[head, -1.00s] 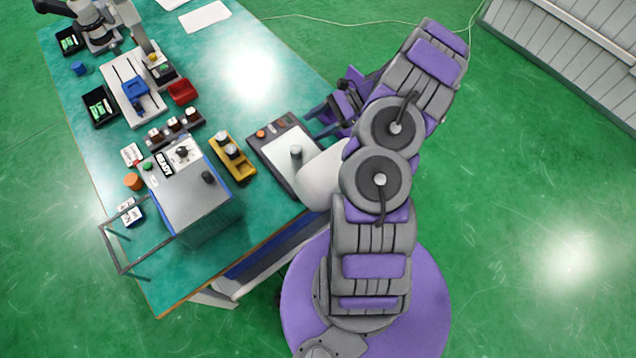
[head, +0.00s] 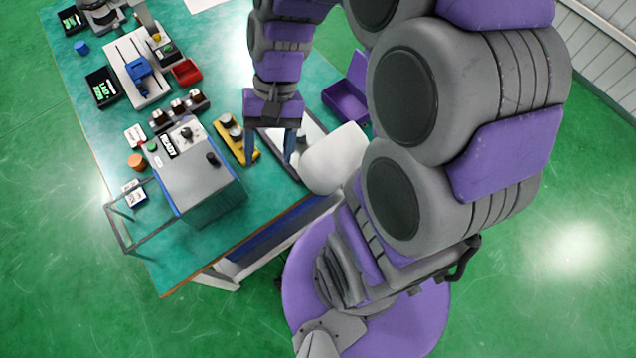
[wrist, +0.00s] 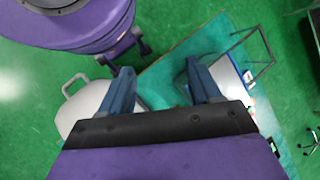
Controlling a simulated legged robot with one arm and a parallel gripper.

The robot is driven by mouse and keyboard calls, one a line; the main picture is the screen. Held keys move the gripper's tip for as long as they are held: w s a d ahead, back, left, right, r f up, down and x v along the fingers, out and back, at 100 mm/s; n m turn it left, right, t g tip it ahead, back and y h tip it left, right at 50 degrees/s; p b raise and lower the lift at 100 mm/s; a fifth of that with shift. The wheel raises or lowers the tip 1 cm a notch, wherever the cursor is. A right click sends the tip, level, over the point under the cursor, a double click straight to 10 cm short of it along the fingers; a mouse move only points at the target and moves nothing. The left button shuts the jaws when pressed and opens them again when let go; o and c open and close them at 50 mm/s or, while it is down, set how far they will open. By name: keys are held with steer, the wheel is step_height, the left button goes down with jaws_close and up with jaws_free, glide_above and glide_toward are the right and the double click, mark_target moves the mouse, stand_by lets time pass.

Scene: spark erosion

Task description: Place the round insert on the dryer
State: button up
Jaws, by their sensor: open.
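My gripper (head: 268,158) is open above the front of the bench, its fingers pointing down at the yellow rack and the white-topped tray. In the wrist view my gripper (wrist: 158,72) has nothing visible between its fingers but green bench. The yellow rack (head: 251,155) holds round grey pieces (head: 227,121), one of which may be the round insert. A grey box (head: 205,185) with a READY label stands left of the rack. I cannot tell which device is the dryer.
A dark tube frame (head: 118,240) sticks out at the bench's front left. A row of dark-based jars (head: 180,108), a red bin (head: 186,72) and a blue vise (head: 139,68) stand farther back.

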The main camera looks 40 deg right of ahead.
steer(key=s+d+r+n+t+h, duration=0.1)
steer(key=s+n+h, duration=0.3)
steer(key=s, duration=0.8)
steer(key=shift+s+d+r+t+h, duration=0.2)
steer(key=shift+d+r+t+h, duration=0.15)
steer(key=shift+d, duration=0.3)
